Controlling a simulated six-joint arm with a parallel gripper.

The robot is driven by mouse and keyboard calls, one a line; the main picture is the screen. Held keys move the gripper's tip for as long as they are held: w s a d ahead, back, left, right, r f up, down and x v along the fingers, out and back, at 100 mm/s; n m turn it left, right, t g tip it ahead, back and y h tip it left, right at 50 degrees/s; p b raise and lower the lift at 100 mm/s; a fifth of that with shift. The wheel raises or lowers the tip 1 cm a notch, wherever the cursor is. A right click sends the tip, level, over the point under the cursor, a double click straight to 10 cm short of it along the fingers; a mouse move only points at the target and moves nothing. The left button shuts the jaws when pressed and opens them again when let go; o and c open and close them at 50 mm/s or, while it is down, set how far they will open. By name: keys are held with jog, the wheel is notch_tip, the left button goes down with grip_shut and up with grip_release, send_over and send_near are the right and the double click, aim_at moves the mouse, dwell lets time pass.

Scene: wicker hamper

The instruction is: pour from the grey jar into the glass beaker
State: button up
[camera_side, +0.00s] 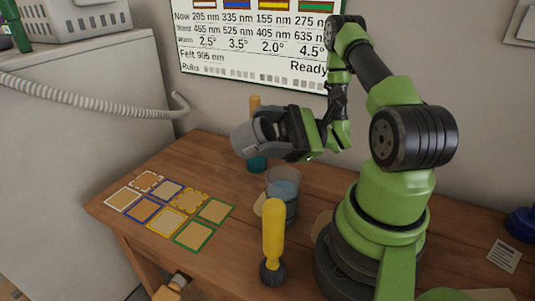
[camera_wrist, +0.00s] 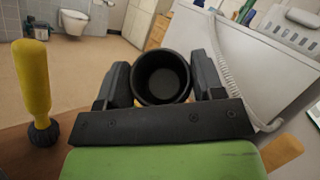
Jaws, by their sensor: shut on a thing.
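My gripper (camera_side: 268,135) is shut on the grey jar (camera_side: 243,141) and holds it above the table. The jar is tilted well over in the side view. In the wrist view the jar (camera_wrist: 162,77) sits between the two dark fingers, and I look into its round, dark inside; I cannot make out its contents. The glass beaker (camera_side: 283,193) stands upright on the table, below and a little right of the jar, with bluish liquid in it. The jar and beaker are apart. The beaker does not show in the wrist view.
A yellow-handled tool (camera_side: 273,240) stands in front of the beaker. An orange-handled tool (camera_side: 255,104) with a teal base stands behind the jar. Several colour-bordered squares (camera_side: 165,221) lie on the left of the wooden table (camera_side: 180,165). A white cabinet (camera_side: 70,110) stands at left.

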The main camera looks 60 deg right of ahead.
jog(key=shift+s, duration=0.15)
dwell(0.5)
jog(key=shift+s+d+f, duration=0.2)
jog(key=shift+s+d, duration=0.05)
jog(key=shift+s, duration=0.25)
jog(key=shift+s+d+r+n+g+y, duration=0.1)
jog(key=shift+s+n+y, duration=0.05)
jog(key=shift+n+y, duration=0.7)
jog(key=shift+s+r+n+g+y, duration=0.1)
jog(key=shift+s+n+y, duration=0.05)
jog(key=shift+n+y, duration=0.7)
jog(key=shift+s+d+n+g+y, duration=0.1)
jog(key=shift+s+n+y, duration=0.05)
jog(key=shift+n+y, duration=0.7)
dwell(1.1)
dwell(1.9)
jog(key=m+h, duration=0.1)
jog(key=h, duration=0.1)
jog(key=m+h, duration=0.1)
jog(key=m, duration=0.1)
jog(key=shift+w+a+m+h, duration=0.1)
jog(key=shift+w+m+h, duration=0.15)
jog(key=shift+w+h, duration=0.1)
jog(key=shift+w+a+f+m+h, duration=0.1)
jog(key=shift+f+m+h, duration=0.05)
jog(key=shift+m+h, duration=0.4)
jog(key=shift+w+f+m+h, duration=0.1)
jog(key=shift+m+h, duration=0.35)
jog(key=shift+h, duration=0.1)
